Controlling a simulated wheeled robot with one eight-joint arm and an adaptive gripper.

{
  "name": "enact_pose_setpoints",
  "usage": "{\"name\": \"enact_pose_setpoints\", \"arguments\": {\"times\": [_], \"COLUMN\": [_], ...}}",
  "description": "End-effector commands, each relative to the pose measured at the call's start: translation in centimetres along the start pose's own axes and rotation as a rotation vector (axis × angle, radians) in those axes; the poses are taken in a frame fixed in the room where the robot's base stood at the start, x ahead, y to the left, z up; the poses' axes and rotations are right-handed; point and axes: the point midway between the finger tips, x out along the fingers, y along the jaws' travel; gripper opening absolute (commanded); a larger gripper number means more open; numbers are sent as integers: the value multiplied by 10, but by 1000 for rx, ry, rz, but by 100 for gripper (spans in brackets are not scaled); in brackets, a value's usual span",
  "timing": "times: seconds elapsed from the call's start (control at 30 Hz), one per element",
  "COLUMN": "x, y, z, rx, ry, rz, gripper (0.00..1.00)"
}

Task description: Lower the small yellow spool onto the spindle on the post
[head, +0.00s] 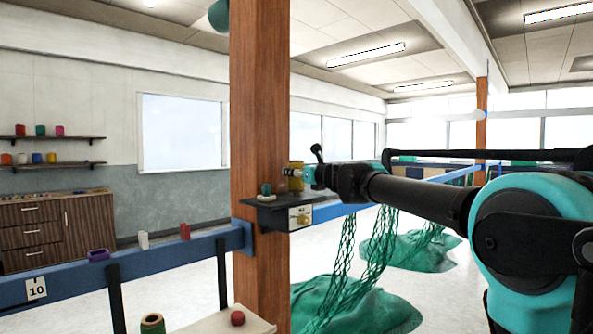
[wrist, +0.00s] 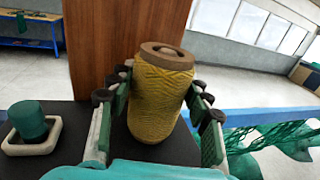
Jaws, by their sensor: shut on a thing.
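The small yellow spool (wrist: 160,92) stands upright between the fingers of my gripper (wrist: 158,104) in the wrist view, with a brown disc on its top. My gripper is shut on its sides. In the head view the spool (head: 295,177) is at the right side of the wooden post (head: 260,120), over the right part of the dark shelf (head: 262,212). Its bottom is close to the shelf top; I cannot tell whether it touches. The spindle is not visible; the spool or my gripper may hide it.
A green spool (wrist: 29,121) sits in a white square holder (wrist: 45,146) on the shelf, left of my gripper. A label with a yellow spool picture (head: 299,217) is on the shelf front. A blue rail (head: 130,262) and green nets (head: 350,305) are nearby.

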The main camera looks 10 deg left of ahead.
Motion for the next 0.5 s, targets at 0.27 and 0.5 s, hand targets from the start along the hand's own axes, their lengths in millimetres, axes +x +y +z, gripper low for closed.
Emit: {"name": "enact_pose_setpoints", "arguments": {"times": [0.27, 0.5], "x": [0, 0], "y": [0, 0], "z": [-8, -8], "rx": [0, 0], "ry": [0, 0], "rz": [0, 0], "gripper": [17, 17]}}
